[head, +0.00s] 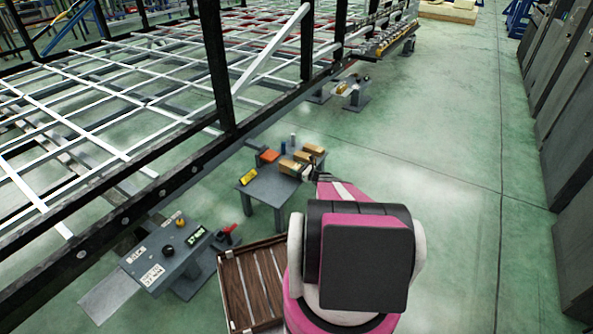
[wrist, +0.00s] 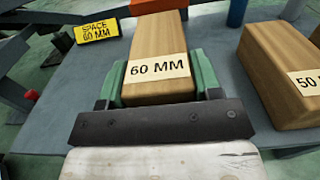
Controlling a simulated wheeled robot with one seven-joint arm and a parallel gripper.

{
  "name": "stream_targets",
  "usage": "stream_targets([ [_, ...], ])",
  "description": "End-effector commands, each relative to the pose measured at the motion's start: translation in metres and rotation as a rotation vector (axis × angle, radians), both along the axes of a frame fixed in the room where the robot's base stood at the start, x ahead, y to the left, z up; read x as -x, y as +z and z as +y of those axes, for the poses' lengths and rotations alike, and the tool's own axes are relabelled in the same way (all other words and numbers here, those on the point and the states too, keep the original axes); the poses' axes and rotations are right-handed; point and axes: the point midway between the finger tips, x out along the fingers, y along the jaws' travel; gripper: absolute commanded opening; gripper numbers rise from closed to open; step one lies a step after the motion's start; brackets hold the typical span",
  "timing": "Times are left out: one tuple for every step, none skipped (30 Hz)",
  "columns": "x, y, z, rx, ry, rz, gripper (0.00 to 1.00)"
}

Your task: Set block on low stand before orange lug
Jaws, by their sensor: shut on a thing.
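A wooden block labelled "60 MM" (wrist: 160,38) lies between the green fingers of my gripper (wrist: 161,82), which is shut on it. In the head view the block (head: 289,167) is at the near end of a row on a small grey table (head: 262,190). I cannot tell whether it is lifted off the tabletop. My gripper (head: 309,172) is partly hidden by my arm in that view. An orange piece (head: 269,155) is on the table behind the block; its edge shows in the wrist view (wrist: 152,6). I cannot tell which support is the low stand.
A block labelled "50 MM" (wrist: 280,75) lies to the right. A yellow "SPACE 60 MM" sign (wrist: 97,32) and a blue cylinder (wrist: 237,12) are nearby. A grey fixture (head: 170,255), wooden crate (head: 235,300) and dark chassis rail (head: 110,222) lie left.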

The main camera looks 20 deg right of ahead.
Motion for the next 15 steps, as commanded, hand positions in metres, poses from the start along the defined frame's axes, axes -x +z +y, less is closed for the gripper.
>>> stream_targets([
  [-0.0008,-0.0036,-0.0002,-0.001,0.000,-0.002,0.28],
  [-0.0005,-0.0040,-0.0001,-0.001,0.000,-0.002,0.28],
  [-0.0002,-0.0037,0.0000,-0.001,0.000,-0.002,0.28],
  [-0.0001,-0.0033,0.0001,-0.001,0.000,-0.002,0.28],
  [0.0000,-0.0031,0.0001,-0.001,0.000,-0.002,0.28],
  [0.0000,-0.0031,0.0001,-0.001,0.000,-0.002,0.28],
  [0.0000,-0.0031,0.0001,-0.001,0.000,-0.002,0.28],
  [0.0000,-0.0031,0.0001,-0.001,0.000,-0.002,0.28],
  [-0.0001,-0.0037,0.0001,-0.001,0.000,-0.001,0.28],
  [-0.0002,-0.0045,0.0000,-0.001,0.000,-0.001,0.28],
  [-0.0003,-0.0053,0.0000,-0.001,0.000,-0.001,0.28],
  [-0.0004,-0.0064,-0.0001,-0.001,0.000,-0.001,0.28],
  [-0.0004,-0.0072,-0.0001,-0.001,0.000,-0.001,0.28],
  [-0.0004,-0.0080,-0.0001,-0.001,0.000,-0.001,0.28],
  [-0.0004,-0.0089,-0.0001,-0.001,0.000,-0.001,0.28],
])
